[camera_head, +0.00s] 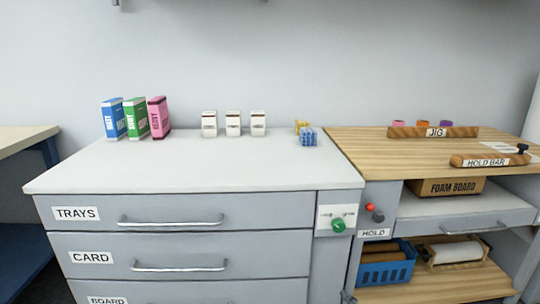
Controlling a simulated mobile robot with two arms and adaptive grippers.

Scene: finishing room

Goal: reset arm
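Neither my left gripper nor my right gripper shows in the head view. No part of either arm can be seen over the counter or the drawers. The grey cabinet (180,267) stands in front of me with its drawers marked TRAYS, CARD and BOARD. All of the drawers that show look shut.
Blue, green and pink boxes (159,117) and three small white boxes (233,124) stand on the white counter (200,168). Small blue items (308,137) lie near its right end. A wooden bench (385,145) with a hold bar (488,160) adjoins. The counter's front is clear.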

